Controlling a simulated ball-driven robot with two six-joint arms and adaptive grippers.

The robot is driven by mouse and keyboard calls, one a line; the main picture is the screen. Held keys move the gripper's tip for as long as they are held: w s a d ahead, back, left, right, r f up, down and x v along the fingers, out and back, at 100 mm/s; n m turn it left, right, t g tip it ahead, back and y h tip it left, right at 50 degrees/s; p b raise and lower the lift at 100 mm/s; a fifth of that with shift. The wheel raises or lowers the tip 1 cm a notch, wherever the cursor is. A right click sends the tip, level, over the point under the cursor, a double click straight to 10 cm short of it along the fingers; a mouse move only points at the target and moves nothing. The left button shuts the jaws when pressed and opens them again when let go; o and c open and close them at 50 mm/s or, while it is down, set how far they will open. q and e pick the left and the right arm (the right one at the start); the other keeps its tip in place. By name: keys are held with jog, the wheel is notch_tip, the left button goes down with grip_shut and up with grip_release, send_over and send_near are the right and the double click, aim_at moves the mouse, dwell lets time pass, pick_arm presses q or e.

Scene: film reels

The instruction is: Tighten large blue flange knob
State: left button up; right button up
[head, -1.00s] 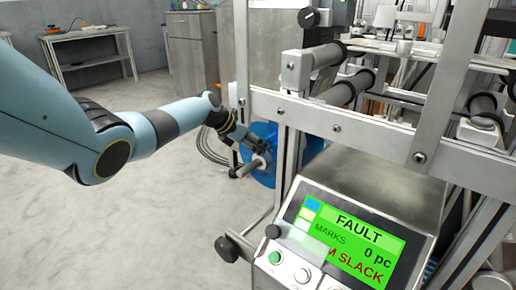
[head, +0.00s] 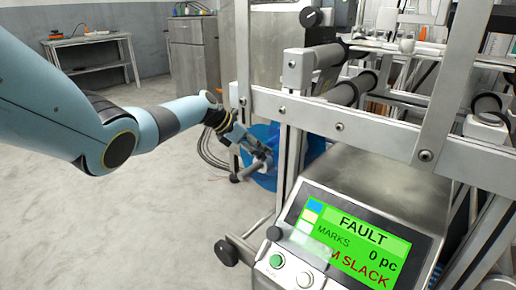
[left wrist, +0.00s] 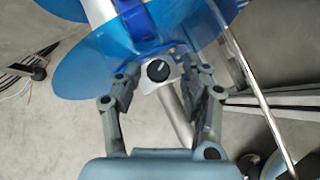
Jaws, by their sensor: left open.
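The large blue flange (head: 266,181) is a translucent blue disc low behind the machine's frame, partly hidden by a post and my gripper. In the left wrist view the blue flange (left wrist: 85,72) fills the upper part. A round black knob (left wrist: 158,71) with a pale mark shows at its lower edge, in front of a silver plate. My left gripper (head: 258,153) is beside the flange in the head view. In the left wrist view the left gripper (left wrist: 162,88) is open, with one finger on each side of the black knob and visible gaps to it. My right gripper is not in view.
The machine's metal frame (head: 365,130) and an upright post (head: 291,160) stand close to the right of my left gripper. A control box screen (head: 352,240) reads FAULT. In the wrist view a thin metal rod (left wrist: 256,85) runs right of the fingers. Open floor lies left.

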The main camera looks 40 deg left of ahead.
pick_arm(q)
jog(key=shift+a+r, duration=0.1)
jog(key=shift+r, duration=0.05)
jog(key=v, duration=0.7)
jog(key=shift+s+r, duration=0.25)
jog(key=shift+a, duration=0.15)
